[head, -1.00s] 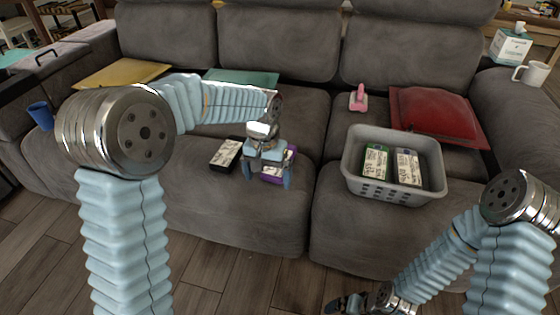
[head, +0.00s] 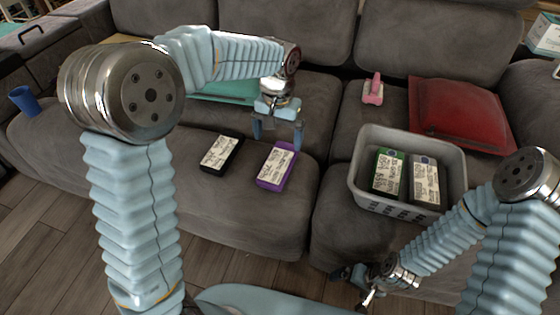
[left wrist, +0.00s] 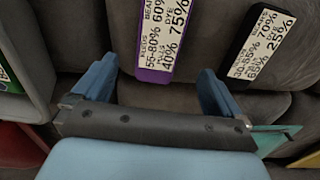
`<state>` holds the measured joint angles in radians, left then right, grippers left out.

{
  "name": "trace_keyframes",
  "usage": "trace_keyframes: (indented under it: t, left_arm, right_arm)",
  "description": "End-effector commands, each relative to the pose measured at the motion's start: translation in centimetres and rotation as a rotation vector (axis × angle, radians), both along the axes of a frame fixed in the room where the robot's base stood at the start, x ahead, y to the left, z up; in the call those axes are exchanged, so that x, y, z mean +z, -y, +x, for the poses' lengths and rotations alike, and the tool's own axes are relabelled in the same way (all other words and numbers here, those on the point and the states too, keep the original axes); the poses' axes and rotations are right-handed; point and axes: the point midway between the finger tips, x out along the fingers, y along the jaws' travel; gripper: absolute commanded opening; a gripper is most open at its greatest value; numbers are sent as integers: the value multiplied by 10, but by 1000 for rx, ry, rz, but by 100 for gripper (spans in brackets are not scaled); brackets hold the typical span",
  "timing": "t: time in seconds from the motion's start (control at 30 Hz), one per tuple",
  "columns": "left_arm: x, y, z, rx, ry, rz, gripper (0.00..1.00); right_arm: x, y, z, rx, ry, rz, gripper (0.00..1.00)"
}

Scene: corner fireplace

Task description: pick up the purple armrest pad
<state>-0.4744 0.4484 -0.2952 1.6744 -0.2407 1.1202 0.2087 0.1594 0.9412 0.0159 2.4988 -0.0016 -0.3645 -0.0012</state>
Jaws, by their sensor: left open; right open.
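The purple armrest pad (head: 277,166) lies on the middle seat cushion, with a white printed label facing up. It also shows in the left wrist view (left wrist: 160,45), cut off at the top. My left gripper (head: 277,136) is open and empty. In the head view it hangs just behind the pad's far end, apart from it. In the left wrist view the pad's near end lies between the directions of the two fingertips (left wrist: 157,78). My right gripper (head: 354,285) is low at the sofa's front, open, with nothing seen in it.
A black labelled pad (head: 221,154) lies left of the purple one. A grey basket (head: 362,185) holds a green pad (head: 389,172) and a dark pad (head: 425,182). A red cushion (head: 460,115), pink brush-like object (head: 373,92), teal pad (head: 225,92) and blue cup (head: 24,100) are around.

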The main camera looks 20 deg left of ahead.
Motion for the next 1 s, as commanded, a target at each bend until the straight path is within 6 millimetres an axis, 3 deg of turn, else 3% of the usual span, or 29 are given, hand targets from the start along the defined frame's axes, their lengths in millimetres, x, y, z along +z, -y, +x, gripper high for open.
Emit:
trace_keyframes:
  t: [0.13, 0.37, 0.63, 0.93, 1.0]
  left_arm:
    - [-33, 0, -1, 1, -4, 1, 100]
    - [-54, 0, 0, 0, -2, 0, 100]
    - [-95, 0, 1, 0, -3, 1, 100]
    - [-102, 0, 2, 0, 0, 0, 100]
    - [-102, 0, 2, 0, 1, 0, 92]
  right_arm:
    - [-5, 1, 1, -3, 1, -2, 100]
    - [-6, 2, 1, -4, 2, -3, 100]
    - [-9, 3, 1, -6, 3, -4, 100]
    - [-9, 3, 2, -6, 4, -5, 100]
    - [-9, 3, 2, -6, 3, -4, 100]
